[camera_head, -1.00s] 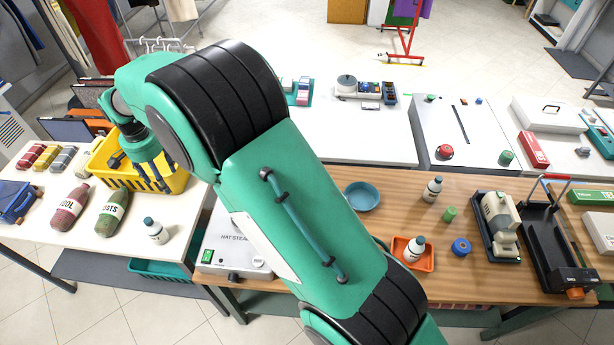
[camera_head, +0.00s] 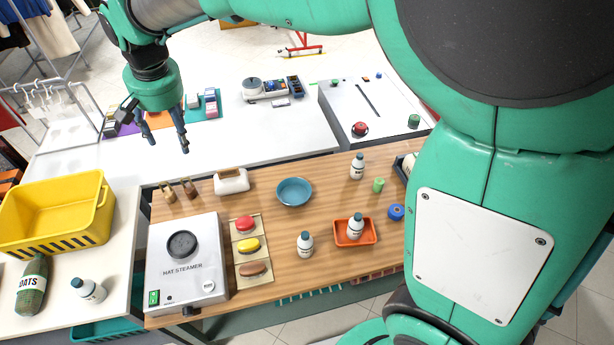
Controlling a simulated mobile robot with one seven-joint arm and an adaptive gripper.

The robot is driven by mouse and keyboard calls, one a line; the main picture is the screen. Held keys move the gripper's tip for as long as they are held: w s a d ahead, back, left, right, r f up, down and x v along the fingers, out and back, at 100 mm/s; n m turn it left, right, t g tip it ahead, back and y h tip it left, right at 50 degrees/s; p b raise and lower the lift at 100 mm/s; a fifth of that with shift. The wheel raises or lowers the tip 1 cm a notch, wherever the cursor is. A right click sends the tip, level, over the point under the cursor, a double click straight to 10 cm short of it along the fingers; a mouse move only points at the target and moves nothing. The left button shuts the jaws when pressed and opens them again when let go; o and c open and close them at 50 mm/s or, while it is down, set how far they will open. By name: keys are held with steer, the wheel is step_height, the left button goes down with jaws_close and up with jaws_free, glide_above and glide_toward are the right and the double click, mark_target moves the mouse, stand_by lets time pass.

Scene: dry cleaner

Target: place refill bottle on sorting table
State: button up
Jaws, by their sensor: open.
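My gripper (camera_head: 168,145) is open and empty, pointing down in the air in front of the white back counter (camera_head: 285,140). Several white bottles with teal caps are in view; I cannot tell which is the refill bottle. One bottle (camera_head: 88,290) is on the white left table (camera_head: 60,325), near its right side. On the wooden table (camera_head: 330,265), one bottle (camera_head: 305,244) stands near the front, another bottle (camera_head: 357,166) stands at the back, and a third bottle (camera_head: 355,226) is in an orange tray (camera_head: 341,240). No label shows which table is the sorting table.
The hat steamer (camera_head: 184,285), colored pads (camera_head: 249,245), a teal bowl (camera_head: 294,192) and a blue roll (camera_head: 396,212) occupy the wooden table. My arm hides its right side.

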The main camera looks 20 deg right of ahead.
steer(key=s+d+r+t, duration=0.15)
steer(key=s+d, duration=0.25)
steer(key=d, duration=0.4)
steer(key=s+d+r, duration=0.3)
steer(key=s+d, duration=0.1)
steer(key=d, duration=0.3)
steer(key=s+d+r, duration=0.2)
steer(key=s+d, duration=0.2)
steer(key=d, duration=0.4)
steer(key=s+d+f+m+t+h, duration=0.1)
steer(key=s+d+f, duration=0.3)
steer(key=s+d, duration=0.9)
steer(key=s+t, duration=0.1)
steer(key=s, duration=0.1)
steer(key=shift+s, duration=0.4)
steer(key=shift+d+f, duration=0.1)
steer(key=shift+f, duration=0.05)
step_height(320, 180, down, 9)
steer(key=b, duration=0.9)
steer(key=shift+f, duration=0.15)
